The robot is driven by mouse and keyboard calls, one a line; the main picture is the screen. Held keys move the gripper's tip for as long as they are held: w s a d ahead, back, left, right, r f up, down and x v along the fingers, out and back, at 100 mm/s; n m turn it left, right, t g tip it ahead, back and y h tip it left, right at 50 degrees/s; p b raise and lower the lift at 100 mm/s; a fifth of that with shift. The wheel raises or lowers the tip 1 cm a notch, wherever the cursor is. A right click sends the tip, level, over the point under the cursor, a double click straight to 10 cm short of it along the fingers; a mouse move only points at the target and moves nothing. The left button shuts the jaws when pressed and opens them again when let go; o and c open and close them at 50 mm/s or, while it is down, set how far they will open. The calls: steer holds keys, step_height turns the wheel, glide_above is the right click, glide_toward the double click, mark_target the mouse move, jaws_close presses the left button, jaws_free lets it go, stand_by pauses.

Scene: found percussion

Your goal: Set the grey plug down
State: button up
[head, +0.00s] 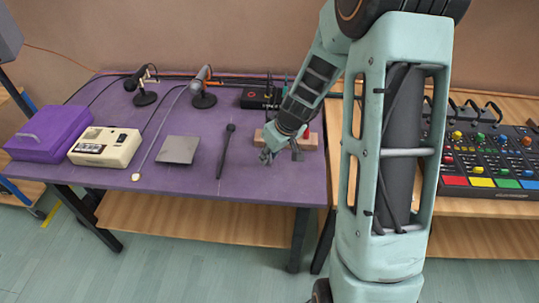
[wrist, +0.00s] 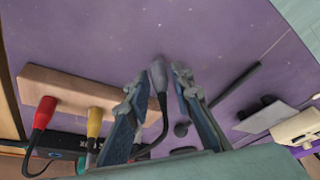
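The grey plug (wrist: 158,76) shows in the wrist view between my fingertips, over the purple tabletop, with its dark cable curving back toward my wrist. My gripper (wrist: 160,74) has its fingers apart, with narrow gaps seen on both sides of the plug. Whether the plug touches the tabletop is hard to tell. A wooden block (wrist: 75,90) beside the left finger carries a red plug (wrist: 44,112) and a yellow plug (wrist: 94,122). In the head view my gripper (head: 281,156) is low over the table by the block (head: 308,141); the grey plug cannot be made out there.
Two microphones (head: 201,80) stand behind. A colourful mixer (head: 490,155) is on the right table. Bare tabletop lies in front of the gripper.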

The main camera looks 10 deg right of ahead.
steer(key=shift+o, duration=0.7)
steer(key=shift+r, duration=0.15)
steer(key=shift+r+p, duration=0.25)
steer(key=shift+p, duration=0.05)
steer(key=v, duration=1.1)
steer(key=shift+s+r, duration=0.2)
steer(key=shift+d, duration=0.1)
